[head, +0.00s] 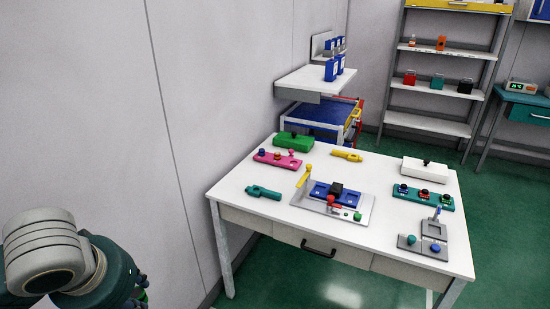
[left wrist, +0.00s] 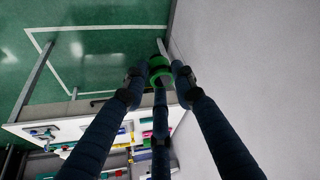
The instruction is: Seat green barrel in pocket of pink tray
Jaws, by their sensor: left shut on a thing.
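The green barrel (left wrist: 158,66) is held between the fingertips of my left gripper (left wrist: 157,80) in the left wrist view. In the head view only a bit of the green barrel (head: 143,296) shows beside my left gripper (head: 136,302) at the bottom left. The gripper is shut on it, in the air beside the wall and well away from the table. The pink tray (head: 265,158) lies at the far left of the white table, with small dark and pinkish pieces on it. Its pockets are too small to make out. My right gripper is not in view.
The white table (head: 240,207) also holds a green case (head: 293,142), a grey fixture with blue plates (head: 359,212), a green tray (head: 440,202), a white box (head: 424,170), a teal tool (head: 263,192) and a yellow tool (head: 346,154). The wall (head: 85,110) stands close on the left.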

